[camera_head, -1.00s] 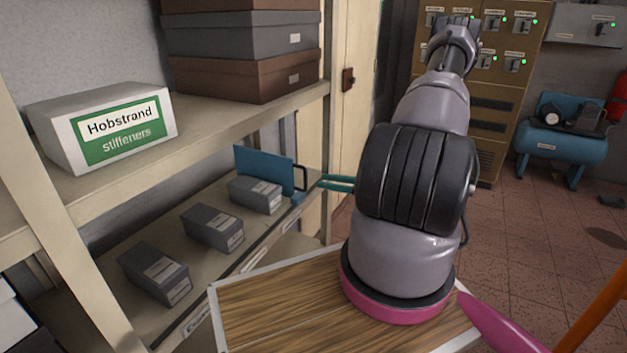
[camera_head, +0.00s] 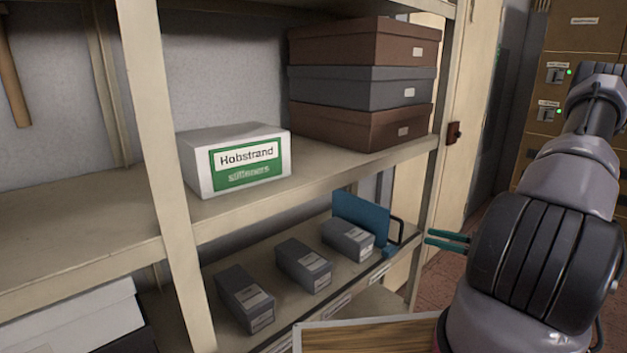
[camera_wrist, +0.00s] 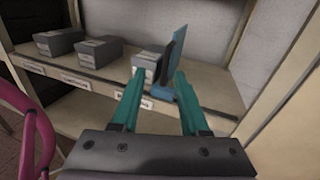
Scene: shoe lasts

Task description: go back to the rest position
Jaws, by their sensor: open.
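My gripper (camera_head: 447,239) shows its teal fingers at the right end of the lower shelf in the head view. In the wrist view my gripper (camera_wrist: 158,100) is open, its two teal fingers apart with nothing held between them. They point toward the shelf, with a grey box (camera_wrist: 146,66) and a blue upright plate (camera_wrist: 174,54) beyond the tips. My arm stands at the right of the head view, bent, with its lower part cut off by the frame.
The lower shelf holds several grey labelled boxes (camera_head: 303,265) and a blue bookend-like plate (camera_head: 361,223). The upper shelf holds a white Hobstrand stiffeners box (camera_head: 240,160) and stacked brown and grey boxes (camera_head: 362,88). A shelf post (camera_head: 165,160) stands at left. A wooden top (camera_head: 370,336) lies below.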

